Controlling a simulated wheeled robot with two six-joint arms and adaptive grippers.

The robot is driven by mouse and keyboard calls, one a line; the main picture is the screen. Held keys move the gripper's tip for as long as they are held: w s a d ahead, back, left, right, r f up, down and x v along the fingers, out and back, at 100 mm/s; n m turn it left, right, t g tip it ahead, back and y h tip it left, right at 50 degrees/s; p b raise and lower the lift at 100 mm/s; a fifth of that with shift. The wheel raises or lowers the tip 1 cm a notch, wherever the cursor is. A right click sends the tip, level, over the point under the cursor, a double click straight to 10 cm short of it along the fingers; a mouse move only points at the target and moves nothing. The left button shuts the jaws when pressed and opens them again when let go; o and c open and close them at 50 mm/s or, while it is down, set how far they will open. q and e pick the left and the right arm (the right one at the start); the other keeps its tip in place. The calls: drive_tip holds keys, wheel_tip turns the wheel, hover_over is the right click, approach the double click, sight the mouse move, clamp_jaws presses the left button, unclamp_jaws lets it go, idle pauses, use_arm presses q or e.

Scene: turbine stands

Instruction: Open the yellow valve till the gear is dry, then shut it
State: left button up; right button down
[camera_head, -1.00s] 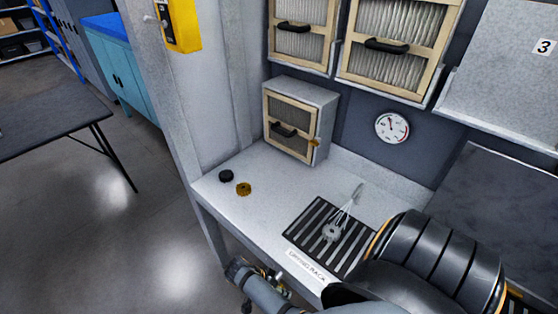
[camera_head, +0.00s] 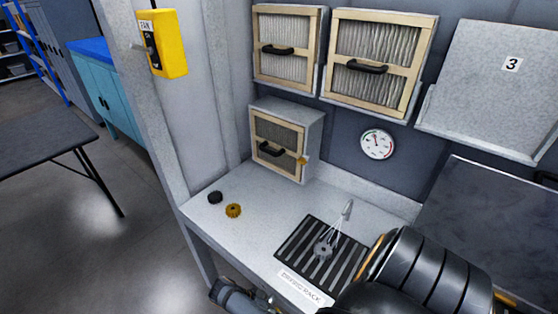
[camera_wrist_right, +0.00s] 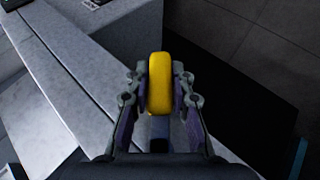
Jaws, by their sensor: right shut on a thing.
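The gear (camera_head: 323,250) lies on the dark slatted drying rack (camera_head: 290,248) on the bench; it looks dark grey. A nozzle (camera_head: 347,208) stands behind it, and thin pale streaks run from the nozzle down to the gear. In the right wrist view, the yellow valve handle (camera_wrist_right: 159,84) is edge-on between the fingers of my right gripper (camera_wrist_right: 160,95), which is shut on it beside the bench edge. In the head view, my right arm covers the lower right, and the valve cannot be made out.
A brass-coloured gear (camera_head: 233,210) and a small black part (camera_head: 215,197) lie at the bench's left. A round gauge (camera_head: 377,144) is on the back wall. A filter box (camera_head: 290,138) stands at the back. A yellow fan switch (camera_head: 162,45) is on the left post.

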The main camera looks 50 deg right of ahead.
drive_tip(key=c, duration=1.2)
unclamp_jaws()
drive_tip(key=shift+d, duration=0.1)
drive_tip(key=shift+o, duration=0.2)
